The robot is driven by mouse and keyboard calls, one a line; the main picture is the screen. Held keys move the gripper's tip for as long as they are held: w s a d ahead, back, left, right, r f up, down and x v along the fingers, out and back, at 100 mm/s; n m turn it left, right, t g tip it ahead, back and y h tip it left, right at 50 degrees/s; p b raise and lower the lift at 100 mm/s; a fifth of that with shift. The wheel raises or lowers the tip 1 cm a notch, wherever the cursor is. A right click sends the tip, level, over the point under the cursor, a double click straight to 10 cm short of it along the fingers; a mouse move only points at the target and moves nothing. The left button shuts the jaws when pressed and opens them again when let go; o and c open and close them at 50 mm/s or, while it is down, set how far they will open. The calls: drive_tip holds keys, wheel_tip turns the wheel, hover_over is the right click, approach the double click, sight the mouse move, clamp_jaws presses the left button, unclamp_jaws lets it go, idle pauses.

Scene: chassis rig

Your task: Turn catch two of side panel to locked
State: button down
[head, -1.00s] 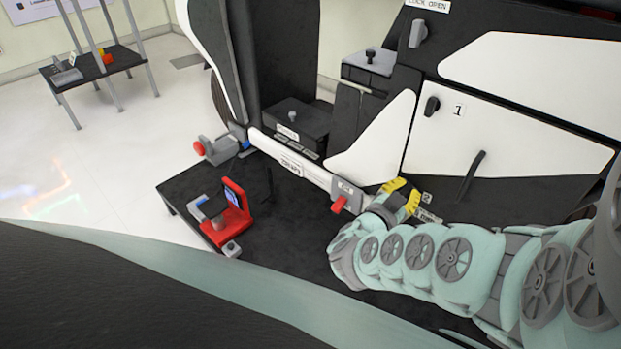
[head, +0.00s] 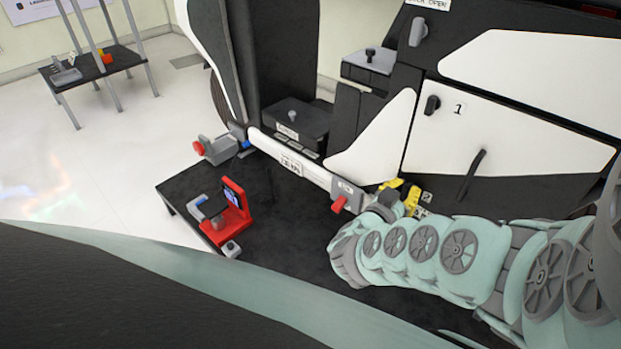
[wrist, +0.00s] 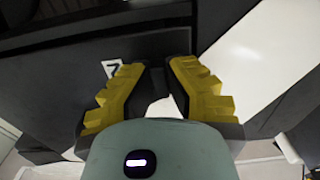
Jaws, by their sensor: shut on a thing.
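The side panel (head: 500,120) is white and dark, on the rig at the right in the head view. Catch one (head: 432,104), a dark knob, sits beside its label 1. My gripper (head: 402,190) has yellow fingers and is at the panel's lower left corner, beside the label 2. In the wrist view my gripper (wrist: 155,70) has its fingertips against the dark panel, close to the label 2 (wrist: 112,68). It is shut on catch two, which the fingers and wrist mostly hide. I cannot read the catch's position.
A red clamp-like stand (head: 236,212) is on the black platform (head: 290,240), left of my arm. A white bar (head: 290,160) with a red lever (head: 338,204) ends close to my gripper.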

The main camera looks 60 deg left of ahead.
drive_tip(key=shift+d+f, duration=0.15)
drive_tip(key=shift+f, duration=0.15)
drive_tip(key=c, duration=1.4)
unclamp_jaws()
drive_tip(key=o, duration=0.4)
drive_tip(key=shift+w+r, duration=0.3)
drive_tip(key=shift+s, duration=0.15)
drive_tip(key=shift+s, duration=0.15)
drive_tip(key=v, duration=1.1)
drive_tip(key=shift+s, duration=0.35)
